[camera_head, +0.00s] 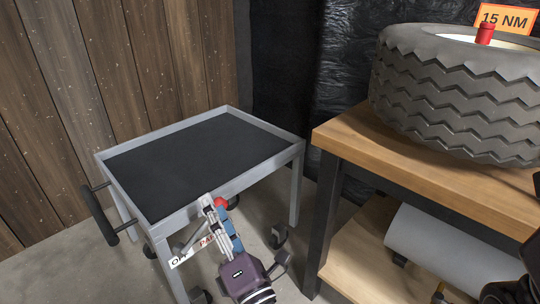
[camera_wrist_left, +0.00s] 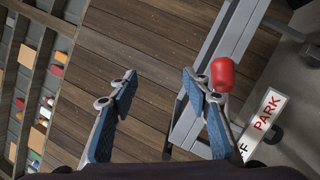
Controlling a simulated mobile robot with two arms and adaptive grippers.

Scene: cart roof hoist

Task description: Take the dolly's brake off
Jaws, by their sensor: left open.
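The dolly (camera_head: 126,197) is a grey metal cart with a black top and a black push handle (camera_head: 98,214). Its brake's red knob (camera_head: 220,202) shows at the near side, by my left gripper (camera_head: 220,218). A white label strip (camera_head: 181,259), partly covered by the gripper, lies below the tray edge. In the left wrist view the jaws (camera_wrist_left: 159,76) are apart with nothing between them. The red knob (camera_wrist_left: 222,75) is just outside the right finger, not between the fingers. The label there reads PARK (camera_wrist_left: 266,112). The lever under the knob is mostly hidden. My right gripper is not clearly visible.
A wooden workbench (camera_head: 345,140) with a large tyre (camera_head: 455,100) stands to the right. A grey roll (camera_head: 450,250) lies on its lower shelf. A plank wall (camera_head: 150,60) is behind the dolly. Bare floor lies between dolly and bench.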

